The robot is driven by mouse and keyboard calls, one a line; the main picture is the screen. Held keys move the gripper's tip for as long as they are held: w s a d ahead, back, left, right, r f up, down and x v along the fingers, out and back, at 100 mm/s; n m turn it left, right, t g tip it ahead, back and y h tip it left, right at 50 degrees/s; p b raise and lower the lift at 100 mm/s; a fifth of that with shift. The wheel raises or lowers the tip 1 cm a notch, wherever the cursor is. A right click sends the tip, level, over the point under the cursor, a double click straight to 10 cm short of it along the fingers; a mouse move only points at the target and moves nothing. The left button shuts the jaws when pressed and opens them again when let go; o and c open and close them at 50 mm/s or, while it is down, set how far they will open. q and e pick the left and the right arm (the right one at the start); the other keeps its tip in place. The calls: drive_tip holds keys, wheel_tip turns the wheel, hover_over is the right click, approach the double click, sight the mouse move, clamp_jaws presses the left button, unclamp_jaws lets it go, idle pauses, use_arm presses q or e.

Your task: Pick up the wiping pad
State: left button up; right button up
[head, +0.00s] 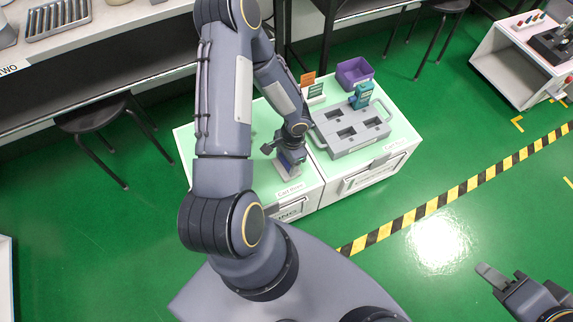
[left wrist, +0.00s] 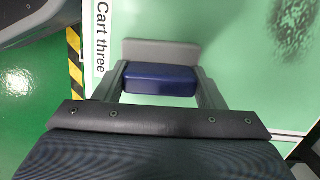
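The wiping pad shows in the left wrist view as a dark blue block (left wrist: 160,81) with a flat grey part (left wrist: 161,52) beyond it. In the head view the pad (head: 284,170) is at the left part of the pale green cart top, partly hidden by my gripper. My left gripper (head: 291,156) reaches down to it. Its two fingers (left wrist: 162,76) stand on either side of the blue block, very near or touching its ends. Whether they press on it, I cannot tell. My right gripper (head: 497,279) is at the lower right, away from the cart; its finger opening is unclear.
A purple bin (head: 354,72) and small orange and green cards (head: 315,91) stand behind. A label reading "Cart three" (left wrist: 102,38) is beside the pad.

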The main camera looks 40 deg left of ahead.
use_arm(q)
drive_tip(key=shift+c, duration=1.3)
drive_tip(key=shift+r+p, duration=0.3)
drive_tip(key=shift+r, duration=0.25)
wheel_tip(320, 180, up, 2)
drive_tip(key=shift+r+p, duration=0.25)
drive_tip(key=shift+p, duration=0.3)
drive_tip(key=s+d+r, duration=0.1)
drive_tip(key=d+r, duration=0.2)
drive_tip(key=d, duration=0.1)
drive_tip(key=s+d+r+p, duration=0.1)
drive_tip(key=d+r, duration=0.2)
drive_tip(key=d, duration=0.2)
drive_tip(key=s+d+r+p, duration=0.1)
drive_tip(key=d+r, duration=0.2)
drive_tip(key=d, duration=0.1)
drive_tip(key=shift+d+r, duration=0.25)
drive_tip(key=shift+d, duration=0.1)
